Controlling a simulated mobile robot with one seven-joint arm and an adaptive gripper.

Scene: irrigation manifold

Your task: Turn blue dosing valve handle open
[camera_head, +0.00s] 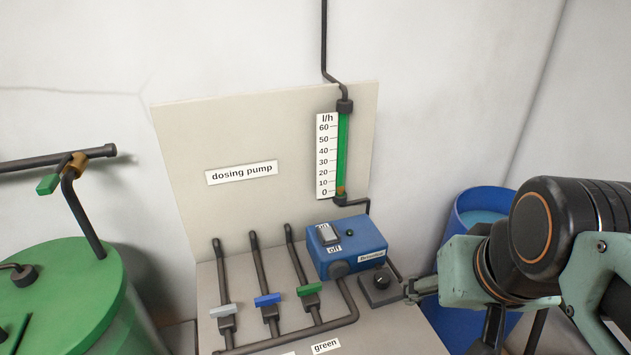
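The blue dosing valve handle (267,300) is the middle one of three handles on the pipes at the board's foot. It lies crosswise to its dark pipe. A grey handle (223,310) is to its left and a green handle (309,289) to its right, both also crosswise. My gripper (409,289) is at the right, beside the small dark knob box, well apart from the blue handle. Its fingers are small and partly hidden, so I cannot tell whether they are open or shut.
A blue pump box (346,246) with an on/off switch stands between the valves and my arm. The dark knob box (379,286) is close to my gripper. A flow gauge (343,150) shows its orange float near 0. A green tank (70,290) and blue barrel (480,205) flank the board.

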